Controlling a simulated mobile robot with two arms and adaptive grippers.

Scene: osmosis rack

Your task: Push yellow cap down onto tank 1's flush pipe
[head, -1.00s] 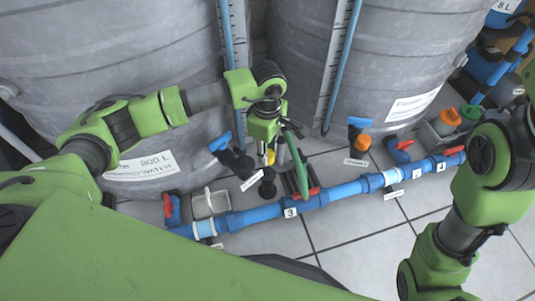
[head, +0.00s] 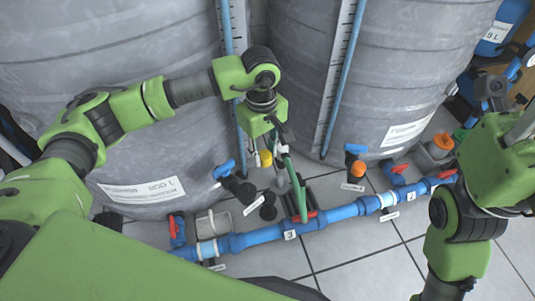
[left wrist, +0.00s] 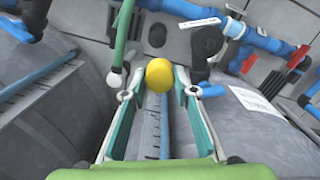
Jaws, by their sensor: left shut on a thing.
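A yellow cap (head: 266,158) is held at the tips of my left gripper (head: 262,150), above the floor between the two grey tanks. In the left wrist view the cap (left wrist: 159,73) sits between the two fingertips, which are shut on it. A black upright stub (head: 268,206) stands below, near the blue pipe; I cannot tell whether it is tank 1's flush pipe. The cap is apart from the stub. A black elbow with a blue handle (head: 224,170) stands beside it. My right arm is at the right; its gripper is out of view.
A blue pipe (head: 260,239) crosses the floor in front. An orange cap (head: 359,168) is right of the hose. Grey tanks (head: 110,60) rise behind. Tiled floor is clear in front.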

